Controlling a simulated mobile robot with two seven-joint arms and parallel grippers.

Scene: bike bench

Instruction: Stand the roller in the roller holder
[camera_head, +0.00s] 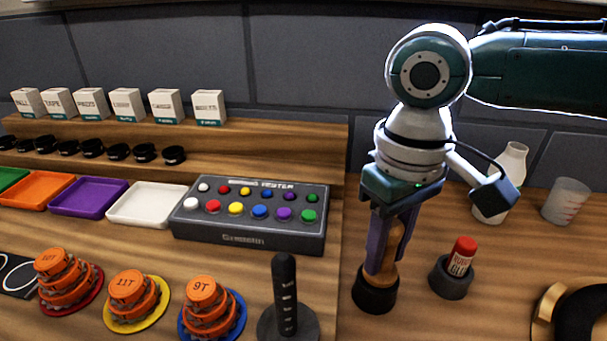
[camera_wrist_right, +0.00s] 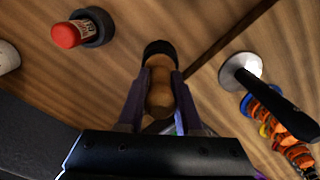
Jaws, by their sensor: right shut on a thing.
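The roller (camera_head: 382,268) has a tan wooden body and stands about upright between the purple fingers of my right gripper (camera_head: 385,245). My right gripper is shut on it. The roller holder (camera_head: 375,296) looks like a short dark cup directly under the roller. The roller's lower end appears to be inside the cup's opening, but whether it rests on the bottom is hidden. In the right wrist view the roller (camera_wrist_right: 160,88) lies between the fingers (camera_wrist_right: 158,80), with the dark holder (camera_wrist_right: 160,47) around its far end. My left gripper is not in view.
A red-capped glue stick (camera_head: 464,255) stands in a dark cup just right. A white bottle (camera_head: 512,165) and a clear measuring cup (camera_head: 566,201) stand behind. A black post on a round base (camera_head: 286,300) and a button box (camera_head: 250,237) are left.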

